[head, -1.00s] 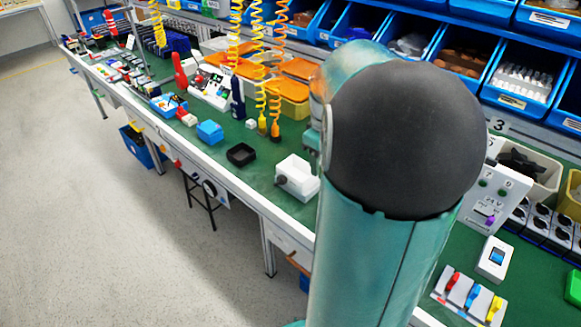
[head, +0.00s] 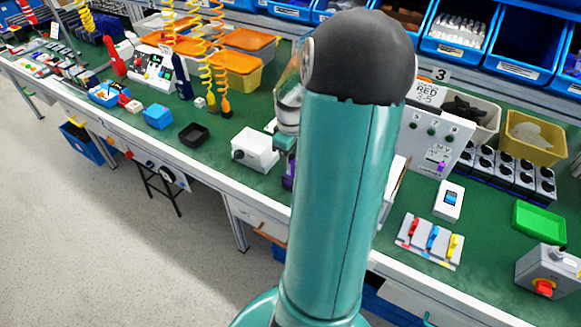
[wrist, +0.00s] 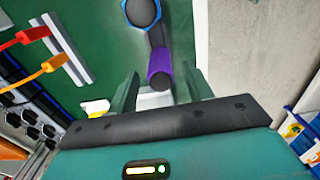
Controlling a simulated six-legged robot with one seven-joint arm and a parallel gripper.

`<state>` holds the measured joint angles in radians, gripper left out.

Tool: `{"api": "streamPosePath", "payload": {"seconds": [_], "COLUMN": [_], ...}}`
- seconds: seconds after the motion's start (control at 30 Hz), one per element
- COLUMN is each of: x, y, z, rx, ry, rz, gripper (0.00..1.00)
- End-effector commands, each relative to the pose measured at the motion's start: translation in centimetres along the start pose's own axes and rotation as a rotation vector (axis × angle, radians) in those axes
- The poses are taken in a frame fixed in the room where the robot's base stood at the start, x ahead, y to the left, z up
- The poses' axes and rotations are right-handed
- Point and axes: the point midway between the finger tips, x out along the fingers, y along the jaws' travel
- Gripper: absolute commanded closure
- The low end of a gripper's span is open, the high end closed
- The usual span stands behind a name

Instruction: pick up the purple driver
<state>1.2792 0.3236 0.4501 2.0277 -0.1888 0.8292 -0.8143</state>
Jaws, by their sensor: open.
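The purple driver (wrist: 160,66) shows in the wrist view with a purple band and a dark grey body. A blue-ringed round dark part lies at its far end. My gripper (wrist: 160,76) is open, with one finger to each side of the driver's near end; I cannot tell whether either finger touches it. In the head view a small purple piece, probably the driver (head: 289,171), shows at the left edge of my arm, which hides the rest and most of the gripper.
A white box (head: 256,150) stands left of my arm on the green bench. A panel with switches (head: 430,130), a white device (head: 449,201), a board of coloured levers (head: 430,240) and a green tray (head: 539,219) lie to the right. Blue bins line the back.

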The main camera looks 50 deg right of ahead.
Motion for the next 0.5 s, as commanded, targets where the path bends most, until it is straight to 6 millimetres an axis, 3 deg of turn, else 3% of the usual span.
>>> {"api": "streamPosePath", "payload": {"seconds": [0.2, 0.47, 0.5], "x": [3.1, 3.4, 3.4], "y": [-0.2, -0.1, -0.1], "z": [0.1, 0.1, 0.1], "rx": [0.000, 0.000, 0.001], "ry": [-0.001, 0.000, 0.000], "rz": [-0.003, 0.000, 0.000], "gripper": [0.49, 0.49, 0.55]}}
